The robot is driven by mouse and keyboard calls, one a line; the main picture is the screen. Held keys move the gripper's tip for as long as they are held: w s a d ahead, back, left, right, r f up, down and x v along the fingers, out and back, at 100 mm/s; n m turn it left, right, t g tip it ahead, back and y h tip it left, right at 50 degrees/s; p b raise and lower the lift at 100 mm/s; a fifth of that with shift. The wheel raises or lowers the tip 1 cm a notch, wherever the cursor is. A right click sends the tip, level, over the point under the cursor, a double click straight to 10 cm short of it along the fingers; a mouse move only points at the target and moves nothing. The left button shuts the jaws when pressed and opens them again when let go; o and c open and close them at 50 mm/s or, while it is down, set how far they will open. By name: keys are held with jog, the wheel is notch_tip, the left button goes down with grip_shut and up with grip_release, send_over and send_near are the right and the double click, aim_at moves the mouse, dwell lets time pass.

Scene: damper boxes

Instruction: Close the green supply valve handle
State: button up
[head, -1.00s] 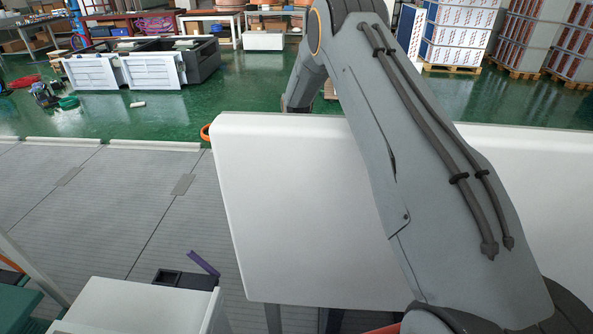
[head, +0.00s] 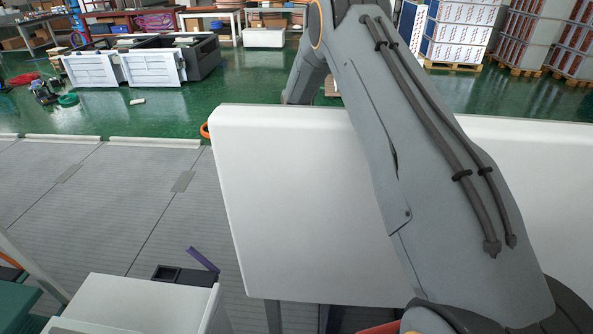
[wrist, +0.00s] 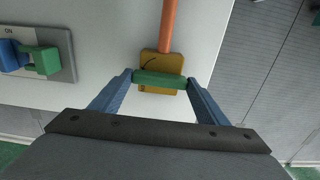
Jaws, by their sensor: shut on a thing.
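In the wrist view the green valve handle (wrist: 160,80) lies crosswise to the orange-copper pipe (wrist: 168,25), over a brass-coloured valve body (wrist: 150,62). My gripper (wrist: 161,82) has its two blue fingers at the two ends of the handle and is shut on it. The valve sits on a white panel (wrist: 105,25). In the head view the handle and my gripper are hidden behind the white box (head: 290,190) and my arm.
A grey switch plate (wrist: 68,70) marked ON, with blue and green parts, is left of the valve in the wrist view. A white cabinet (head: 140,300) stands at lower left in the head view. Grey floor (head: 90,215) to the left is clear.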

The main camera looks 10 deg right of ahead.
jog(key=o, duration=1)
jog(key=shift+o, duration=0.2)
notch_tip(320, 180, up, 7)
jog(key=b, duration=0.2)
jog(key=shift+b, duration=0.35)
jog(key=shift+r, duration=0.45)
